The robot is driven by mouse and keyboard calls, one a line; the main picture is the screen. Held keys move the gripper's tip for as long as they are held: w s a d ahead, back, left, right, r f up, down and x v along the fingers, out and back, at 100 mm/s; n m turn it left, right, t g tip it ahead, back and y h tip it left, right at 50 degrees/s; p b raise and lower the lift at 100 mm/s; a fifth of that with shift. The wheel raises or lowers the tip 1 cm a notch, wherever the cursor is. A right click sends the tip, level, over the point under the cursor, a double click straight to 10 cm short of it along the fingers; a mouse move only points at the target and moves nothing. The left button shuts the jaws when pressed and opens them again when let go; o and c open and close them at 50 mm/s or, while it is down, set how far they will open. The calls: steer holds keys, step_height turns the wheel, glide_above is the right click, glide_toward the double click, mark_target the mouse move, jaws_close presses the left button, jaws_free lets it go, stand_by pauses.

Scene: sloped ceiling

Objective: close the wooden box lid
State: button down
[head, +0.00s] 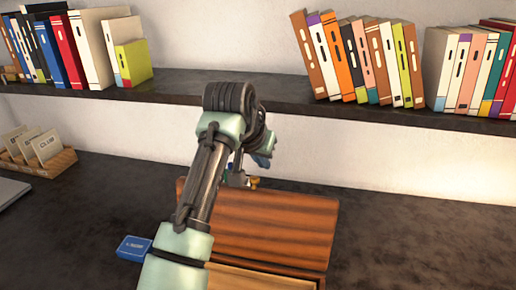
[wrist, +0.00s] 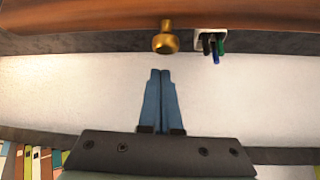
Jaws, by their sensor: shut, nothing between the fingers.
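The wooden box (head: 262,278) stands on the dark desk in the middle of the head view, partly hidden by my arm. Its reddish-brown slatted lid (head: 270,230) slopes, with a brass knob (head: 254,181) at its far edge; I cannot tell its exact angle. In the wrist view the lid's edge (wrist: 90,18) runs along the top, with the knob (wrist: 165,38) hanging into view just beyond my fingertips. My gripper (wrist: 160,72) is shut and empty, apart from the knob. In the head view its blue fingers (head: 262,160) show only partly behind my arm.
A pen holder (wrist: 210,42) with several pens stands near the knob. A blue box (head: 134,248) lies left of the wooden box. A shelf (head: 290,92) with books runs above the desk. A card tray (head: 40,165) is at far left. The desk's right side is clear.

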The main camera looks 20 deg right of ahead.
steer(key=shift+s+a+r, duration=0.15)
steer(key=shift+s+a, duration=0.5)
steer(key=shift+s, duration=0.05)
steer(key=shift+s+a+r, duration=0.1)
steer(key=shift+s+a, duration=0.55)
